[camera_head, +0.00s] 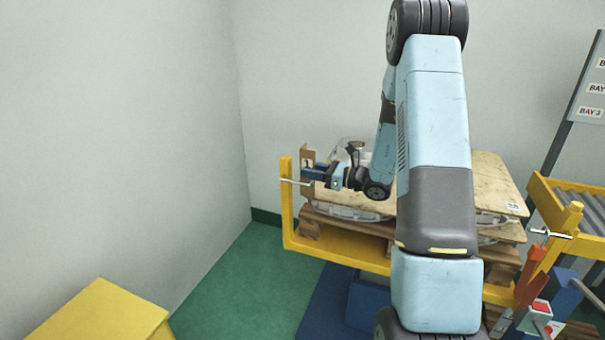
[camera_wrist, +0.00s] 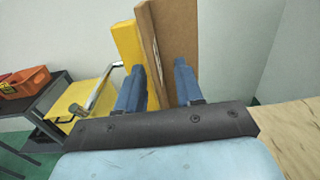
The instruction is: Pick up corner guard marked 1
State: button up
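The corner guard (camera_head: 307,157) is a brown upright piece at the left end of the stacked load, with a small dark mark near its top that looks like a 1. In the wrist view the guard (camera_wrist: 176,40) stands straight ahead, its left flange running between the finger lines. My gripper (camera_head: 309,173) is level with the guard's lower part. Its blue fingers (camera_wrist: 157,75) are apart; the right one overlaps the guard's face and the left one lies in front of a yellow post. Whether either finger touches the guard cannot be told.
A yellow frame (camera_head: 287,215) with a clamp handle (camera_wrist: 97,97) stands close beside the guard. Pale boards (camera_head: 490,180) lie on a wooden pallet behind my arm. A yellow box (camera_head: 100,315) is at lower left. Orange bins (camera_wrist: 25,82) sit on a dark table.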

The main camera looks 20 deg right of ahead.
jog(key=shift+a, duration=0.1)
jog(key=shift+c, duration=0.3)
grip_shut()
